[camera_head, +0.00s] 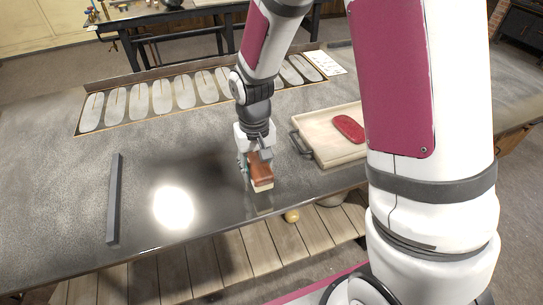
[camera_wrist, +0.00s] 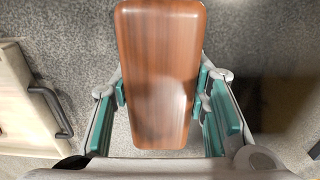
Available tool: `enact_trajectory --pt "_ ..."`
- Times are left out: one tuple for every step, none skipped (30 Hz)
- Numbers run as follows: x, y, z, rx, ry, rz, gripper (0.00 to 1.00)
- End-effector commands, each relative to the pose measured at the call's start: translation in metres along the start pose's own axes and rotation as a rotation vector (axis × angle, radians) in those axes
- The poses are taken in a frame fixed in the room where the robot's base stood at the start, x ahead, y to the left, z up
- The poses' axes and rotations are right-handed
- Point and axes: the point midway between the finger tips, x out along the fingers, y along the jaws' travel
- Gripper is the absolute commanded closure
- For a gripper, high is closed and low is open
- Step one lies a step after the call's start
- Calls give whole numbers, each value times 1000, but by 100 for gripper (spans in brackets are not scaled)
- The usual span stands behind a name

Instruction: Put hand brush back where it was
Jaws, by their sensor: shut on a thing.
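The hand brush (camera_head: 261,174) has a brown wooden back and a pale lower part. It is at the front part of the dark table, left of the tray. In the wrist view its wooden back (camera_wrist: 160,70) fills the middle, lying lengthwise between the green finger pads. My gripper (camera_head: 256,160) points down and is shut on the brush from both sides. I cannot tell whether the brush touches the tabletop. The bristles are hidden in the wrist view.
A cream tray (camera_head: 320,150) with dark handles holds a red oval object (camera_head: 348,128) to the right. A grey bar (camera_head: 114,198) lies at the left. A board with several oval pieces (camera_head: 163,97) lies behind. The middle of the table is clear.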

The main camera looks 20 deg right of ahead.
Motion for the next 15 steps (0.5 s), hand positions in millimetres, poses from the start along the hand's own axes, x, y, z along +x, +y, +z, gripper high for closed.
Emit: enact_trajectory --pt "1 9 -9 5 0 0 84" --pt "2 15 -14 6 0 0 84" --pt "2 21 -21 4 0 0 84" --pt "3 26 -26 5 0 0 84" --pt "4 29 -30 4 -1 0 84" --pt "4 34 -36 3 1 0 84" --pt "5 38 -40 4 0 0 84" --pt "6 41 -43 3 0 0 84" --pt "6 44 -47 2 -1 0 84" --pt "6 46 -49 1 0 0 84" --pt "6 47 -51 1 0 0 84" --pt "6 48 -52 1 0 0 84" --pt "7 49 -53 1 -1 0 84" --pt "7 51 -55 1 -1 0 84" --pt "7 53 -57 2 0 0 84"
